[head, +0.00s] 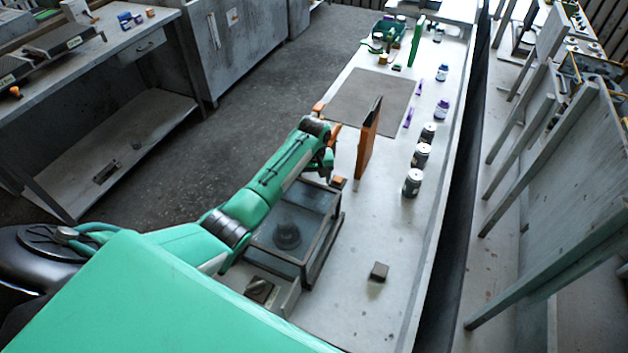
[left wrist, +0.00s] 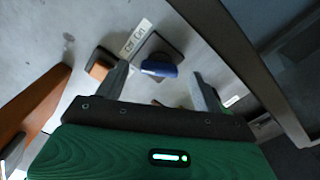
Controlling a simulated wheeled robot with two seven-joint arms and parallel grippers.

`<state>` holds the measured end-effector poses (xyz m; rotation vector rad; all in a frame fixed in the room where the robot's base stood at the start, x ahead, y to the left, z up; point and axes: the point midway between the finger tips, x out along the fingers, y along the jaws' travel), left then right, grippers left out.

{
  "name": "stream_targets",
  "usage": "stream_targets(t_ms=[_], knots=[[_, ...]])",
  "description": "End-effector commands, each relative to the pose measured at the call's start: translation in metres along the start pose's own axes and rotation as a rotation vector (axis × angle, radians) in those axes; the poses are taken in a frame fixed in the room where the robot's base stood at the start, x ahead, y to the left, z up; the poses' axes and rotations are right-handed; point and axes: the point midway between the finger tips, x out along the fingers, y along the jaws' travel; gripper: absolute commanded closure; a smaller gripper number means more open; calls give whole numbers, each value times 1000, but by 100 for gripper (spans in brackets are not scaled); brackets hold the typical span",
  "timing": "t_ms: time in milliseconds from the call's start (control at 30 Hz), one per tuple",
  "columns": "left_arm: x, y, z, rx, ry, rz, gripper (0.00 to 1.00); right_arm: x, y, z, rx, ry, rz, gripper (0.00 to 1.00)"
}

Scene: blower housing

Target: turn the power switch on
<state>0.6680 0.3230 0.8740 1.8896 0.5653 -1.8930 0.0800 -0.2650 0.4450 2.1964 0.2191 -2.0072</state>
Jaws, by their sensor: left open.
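In the left wrist view a blue rocker-like piece (left wrist: 158,69), which looks like the power switch, sits on a dark square base with a pale label (left wrist: 136,38) beside it; the lettering is too small to read surely. My left gripper (left wrist: 160,73) is open, its two fingers on either side of the blue piece in the picture. I cannot tell whether they touch it. An orange block (left wrist: 100,68) lies by the left finger. In the head view my green left arm reaches over the bench and hides the switch. My right gripper is not in view.
An upright orange panel (head: 368,142) stands right of my left gripper. A dark-framed clear-walled box (head: 315,262) is in front of it. Several cans (head: 413,182) line the bench's right side. A small dark block (head: 379,271) lies on clear bench at the front.

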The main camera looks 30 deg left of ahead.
Motion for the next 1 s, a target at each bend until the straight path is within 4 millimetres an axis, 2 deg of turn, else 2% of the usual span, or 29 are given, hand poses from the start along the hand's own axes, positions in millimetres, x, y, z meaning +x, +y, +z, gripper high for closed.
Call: stream_targets(t_ms=[200,500,533,700,767,1000], knots=[[18,0,0,0,0,0,31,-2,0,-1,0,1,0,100],[21,0,0,1,1,0,31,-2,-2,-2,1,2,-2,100],[21,0,0,0,1,0,33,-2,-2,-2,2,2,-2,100],[21,0,0,0,1,0,66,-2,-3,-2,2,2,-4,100],[21,0,0,0,1,0,76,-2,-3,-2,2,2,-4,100],[20,0,0,18,1,0,76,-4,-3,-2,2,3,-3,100]])
